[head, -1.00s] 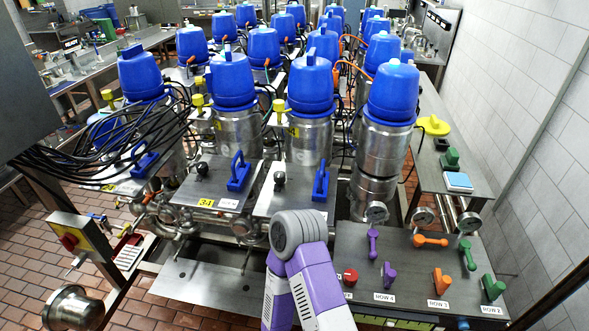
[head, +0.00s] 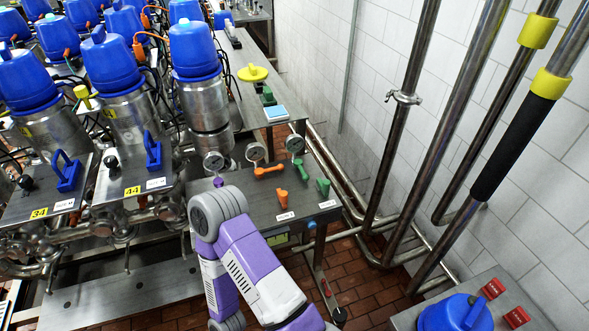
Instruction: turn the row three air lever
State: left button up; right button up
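The lever panel (head: 252,205) stands at the middle of the head view. On it an orange lever (head: 282,197) stands upright above a white label (head: 285,216) too small to read now; it read ROW 3 a second ago. A second orange lever (head: 268,170) lies sideways behind it, below a round gauge (head: 255,151). A green lever (head: 322,187) stands to the right. A purple and grey link of my arm covers the panel's left part. Neither gripper shows in the view.
Blue-capped valves (head: 194,48) on steel bodies fill the left. Steel pipes (head: 410,120) run up the tiled wall at right. A box with red tags (head: 493,288) and a blue dome (head: 453,313) sits at bottom right. Brick floor shows below the panel.

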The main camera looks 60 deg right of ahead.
aim_at(260, 172)
jog(key=z, duration=3.15)
jog(key=k, duration=1)
jog(key=u, duration=0.95)
jog(key=i, duration=1)
